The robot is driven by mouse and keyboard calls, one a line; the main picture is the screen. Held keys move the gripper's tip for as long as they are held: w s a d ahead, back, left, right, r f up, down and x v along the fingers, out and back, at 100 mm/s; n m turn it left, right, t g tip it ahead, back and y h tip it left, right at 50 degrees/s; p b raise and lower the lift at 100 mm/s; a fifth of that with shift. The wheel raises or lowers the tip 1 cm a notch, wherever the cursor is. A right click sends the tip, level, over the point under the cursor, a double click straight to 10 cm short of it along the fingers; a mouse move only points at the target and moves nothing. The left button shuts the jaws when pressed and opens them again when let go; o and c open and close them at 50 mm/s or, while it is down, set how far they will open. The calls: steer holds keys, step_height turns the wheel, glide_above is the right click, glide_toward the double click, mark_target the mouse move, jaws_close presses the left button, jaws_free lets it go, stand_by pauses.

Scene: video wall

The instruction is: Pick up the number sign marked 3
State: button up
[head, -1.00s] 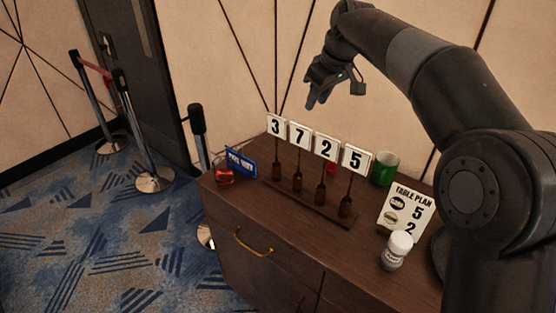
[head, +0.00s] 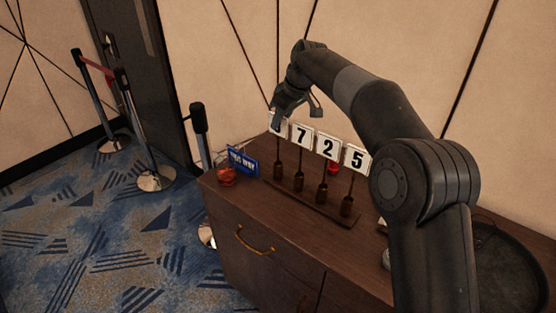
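The number sign marked 3 (head: 286,131) stands at the left end of a row of white number cards on thin sticks. Its card is mostly covered by my gripper (head: 276,124), so the digit is hidden. Its stick goes down into a dark bottle-shaped holder (head: 278,171) on a wooden base (head: 318,208). My gripper points down at the top of this card, at its left part. I cannot tell whether the fingers touch the card or are open or shut. The sign stands upright in its holder.
Signs 7 (head: 302,136), 2 (head: 328,147) and 5 (head: 355,158) stand close to the right. A blue sign (head: 242,161) and a red glass item (head: 227,176) are at the left of the wooden cabinet (head: 300,235). A black round tray (head: 510,265) lies at the right.

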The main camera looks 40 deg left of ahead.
mark_target(278, 134)
steer(key=x, duration=0.4)
steer(key=shift+c, duration=0.2)
jaws_close()
stand_by(0.3)
